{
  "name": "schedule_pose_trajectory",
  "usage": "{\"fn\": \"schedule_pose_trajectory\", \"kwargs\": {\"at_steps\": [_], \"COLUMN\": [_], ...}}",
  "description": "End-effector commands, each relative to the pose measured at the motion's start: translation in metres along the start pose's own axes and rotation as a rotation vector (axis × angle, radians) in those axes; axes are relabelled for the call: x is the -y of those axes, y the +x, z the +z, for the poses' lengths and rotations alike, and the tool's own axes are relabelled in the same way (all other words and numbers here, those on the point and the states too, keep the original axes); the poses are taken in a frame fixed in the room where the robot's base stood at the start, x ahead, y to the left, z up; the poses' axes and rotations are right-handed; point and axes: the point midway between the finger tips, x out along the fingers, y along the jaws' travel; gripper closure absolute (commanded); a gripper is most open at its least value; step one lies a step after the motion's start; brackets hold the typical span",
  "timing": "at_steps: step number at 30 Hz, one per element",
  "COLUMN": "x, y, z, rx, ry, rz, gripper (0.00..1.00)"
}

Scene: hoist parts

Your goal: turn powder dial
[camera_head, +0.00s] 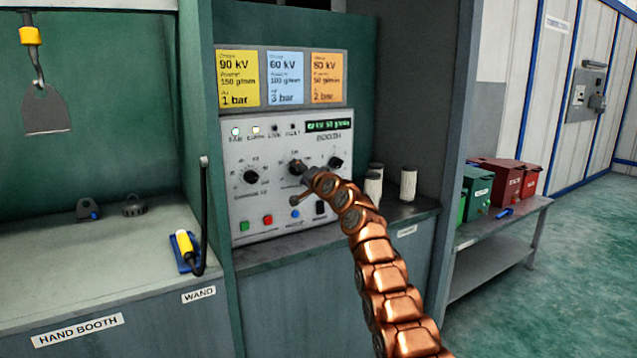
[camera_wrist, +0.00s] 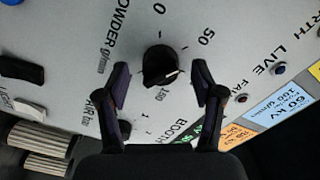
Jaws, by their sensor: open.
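The powder dial (camera_head: 297,167) is the middle black knob on the grey booth control panel (camera_head: 240,205). My gripper (camera_head: 302,186) is at the panel in front of the dial and partly covers that area. In the wrist view my gripper (camera_wrist: 160,78) is open, one finger on each side of the dial, with gaps showing. Whether the fingertips reach the dial's depth is unclear. The green display (camera_head: 329,125) appears to read 60 kV 50 g/min.
The charge dial (camera_head: 250,177) is left of the powder dial, the air dial (camera_head: 336,162) right. Coloured setting cards (camera_head: 285,78) hang above. White cylinders (camera_head: 408,183) stand right of the panel. A wand (camera_head: 186,247) lies on the hand booth counter (camera_head: 100,290).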

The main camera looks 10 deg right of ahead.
Motion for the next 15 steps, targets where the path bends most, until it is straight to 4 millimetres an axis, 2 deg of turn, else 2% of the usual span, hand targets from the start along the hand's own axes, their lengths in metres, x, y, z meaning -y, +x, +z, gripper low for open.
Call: {"fn": "schedule_pose_trajectory", "kwargs": {"at_steps": [15], "x": [-0.001], "y": [-0.021], "z": [-0.003], "rx": [-0.008], "ry": [0.01], "rz": [-0.003], "gripper": [0.33]}}
